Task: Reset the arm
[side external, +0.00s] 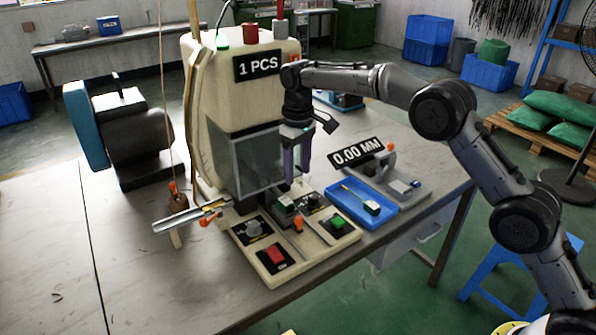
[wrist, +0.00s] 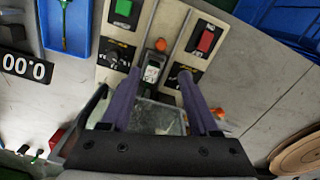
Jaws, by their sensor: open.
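My gripper (side external: 297,165) points down beside the front of the beige moulding machine (side external: 207,95), above its control base. Its two purple fingers (wrist: 165,95) are apart in the wrist view, with nothing between their tips. A small dark block with a grey top (side external: 286,207) sits on the machine base below the fingers. It also shows beyond the fingertips in the wrist view (wrist: 153,68). My gripper is apart from it. The clear guard (side external: 258,162) is at the machine front, left of the fingers.
The control base (side external: 270,276) carries a red button (side external: 274,254) and a green button (side external: 337,222).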

